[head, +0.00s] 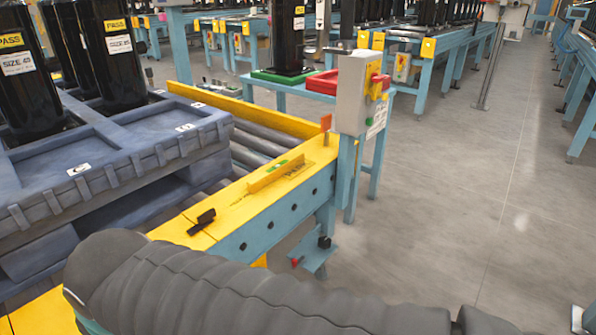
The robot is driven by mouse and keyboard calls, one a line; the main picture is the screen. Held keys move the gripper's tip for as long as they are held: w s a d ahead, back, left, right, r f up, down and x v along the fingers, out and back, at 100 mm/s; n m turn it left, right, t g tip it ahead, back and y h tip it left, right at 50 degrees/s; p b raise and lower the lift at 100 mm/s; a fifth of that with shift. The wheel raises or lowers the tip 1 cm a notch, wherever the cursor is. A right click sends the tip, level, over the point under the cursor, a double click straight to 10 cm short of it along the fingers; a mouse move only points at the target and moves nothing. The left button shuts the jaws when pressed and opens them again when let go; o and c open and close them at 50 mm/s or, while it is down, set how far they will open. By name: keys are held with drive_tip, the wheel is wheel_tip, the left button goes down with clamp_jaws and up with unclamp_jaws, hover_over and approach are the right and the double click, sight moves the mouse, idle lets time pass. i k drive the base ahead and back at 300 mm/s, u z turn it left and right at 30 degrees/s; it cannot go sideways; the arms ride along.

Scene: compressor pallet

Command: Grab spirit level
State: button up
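The spirit level (272,175) is a short yellow bar with a green vial near its middle. It lies on the yellow top of the conveyor's side rail (229,208), slanting up to the right, close to the rail's far end. Nothing covers it. My arm, in a grey ribbed sleeve, crosses the bottom of the head view, nearer to the camera than the level and apart from it in the picture. My gripper does not show in this view.
A small black tool (202,221) lies on the same rail, nearer to me. A grey control box (352,92) on a post stands beyond the level. A blue pallet (110,165) with black cylinders (113,55) fills the left. The floor at right is clear.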

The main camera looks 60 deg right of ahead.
sight(255, 185)
drive_tip(key=z, duration=1.95)
drive_tip(key=k, duration=0.5)
drive_tip(key=u, duration=1)
drive_tip(key=i, duration=0.8)
drive_tip(key=z, duration=2.4)
